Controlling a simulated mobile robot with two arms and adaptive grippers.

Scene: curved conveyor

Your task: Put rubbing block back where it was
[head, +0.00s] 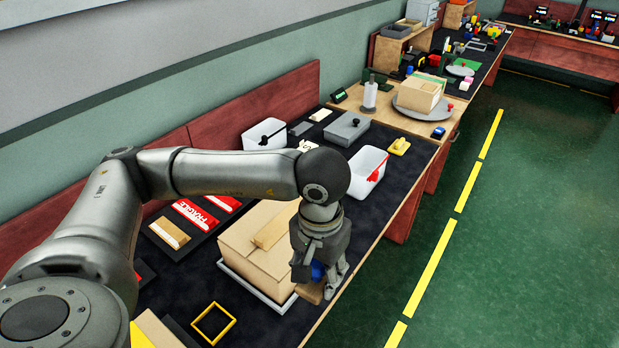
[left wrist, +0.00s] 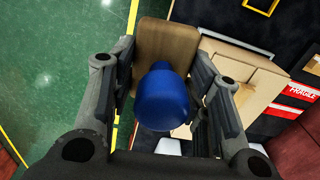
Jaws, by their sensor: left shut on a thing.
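The rubbing block has a blue knob on a wooden base; its blue knob (head: 318,270) and wooden base (head: 311,293) show in the head view. In the left wrist view the blue knob (left wrist: 163,98) sits between the fingers, with the wooden base (left wrist: 166,42) beyond it. My left gripper (head: 330,282) is shut on the knob, pointing down near the front edge of the workbench, beside the cardboard box. The fingers partly hide the block in the head view. I cannot tell whether its base touches the bench. My right gripper is not in view.
The cardboard box (head: 240,242) stands on a pale tray just left of the block. A yellow square frame (head: 213,323) lies nearer, and red FRAGILE labels (head: 195,213) lie behind. White bins (head: 364,172) and a grey lidded box (head: 347,128) stand farther along. The green floor is open at right.

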